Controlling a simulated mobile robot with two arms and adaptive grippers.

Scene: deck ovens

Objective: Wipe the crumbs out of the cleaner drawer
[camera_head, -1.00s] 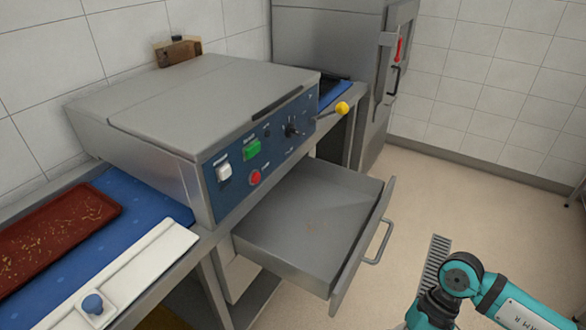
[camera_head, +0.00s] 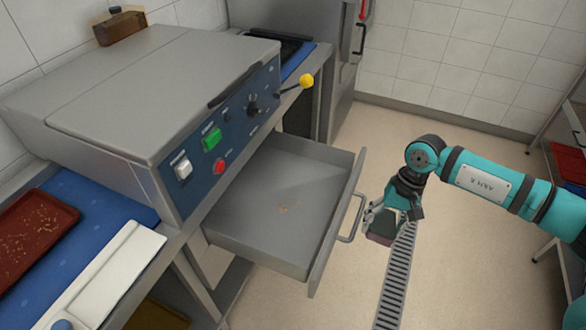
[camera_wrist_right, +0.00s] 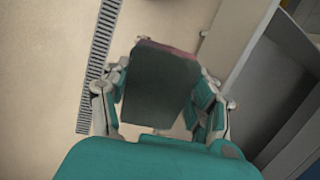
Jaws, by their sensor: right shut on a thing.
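The cleaner drawer (camera_head: 252,229) is pulled out below the machine's blue control panel. In the right wrist view the pad (camera_wrist_right: 160,85) sits between both fingers, and the drawer's wall shows at the right. My left gripper is not in view.
The drawer handle (camera_head: 355,219) juts toward my right gripper. A grey machine (camera_head: 150,85) with a yellow-knobbed lever (camera_head: 306,81) stands above the drawer. A red-brown tray (camera_head: 32,235) lies on the blue surface at left. A floor grate (camera_head: 396,280) runs below my arm.

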